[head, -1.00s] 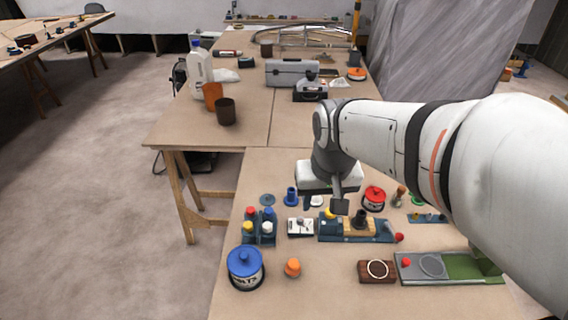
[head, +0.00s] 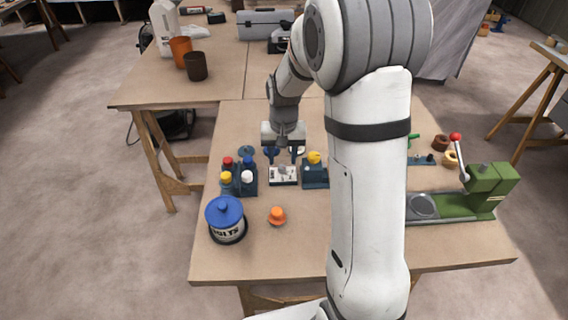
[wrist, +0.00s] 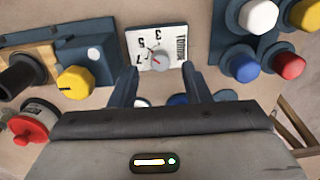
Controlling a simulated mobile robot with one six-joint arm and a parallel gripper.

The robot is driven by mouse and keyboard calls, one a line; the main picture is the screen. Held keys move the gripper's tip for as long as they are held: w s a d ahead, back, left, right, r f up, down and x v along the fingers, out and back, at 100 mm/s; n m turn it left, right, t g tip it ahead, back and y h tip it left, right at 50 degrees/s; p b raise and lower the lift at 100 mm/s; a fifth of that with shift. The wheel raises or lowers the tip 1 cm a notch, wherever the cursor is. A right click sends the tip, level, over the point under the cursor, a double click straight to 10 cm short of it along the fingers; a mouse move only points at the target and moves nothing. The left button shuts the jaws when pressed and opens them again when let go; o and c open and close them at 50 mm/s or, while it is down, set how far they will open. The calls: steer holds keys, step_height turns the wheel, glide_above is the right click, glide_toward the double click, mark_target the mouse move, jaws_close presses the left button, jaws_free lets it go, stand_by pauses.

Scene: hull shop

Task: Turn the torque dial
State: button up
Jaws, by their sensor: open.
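The plate (head: 283,179) also shows in the head view, near the middle of the front table. My gripper (head: 283,158) is open just behind and above the plate. In the wrist view, the fingers of my gripper (wrist: 160,82) stand apart, with the knob near the gap between them. I cannot tell whether they touch it. The pointer aims toward the side of the 5 and 7.
A blue block with a yellow knob (head: 314,157) stands right of the dial. Several coloured caps in a blue holder (head: 250,188) stand left. A blue-lidded tin (head: 226,219) and orange knob (head: 277,215) are in front. A green lever press (head: 490,181) is at right.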

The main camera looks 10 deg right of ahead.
mark_target(282, 167)
steer(key=shift+f, duration=1.6)
steer(key=shift+c, duration=0.2)
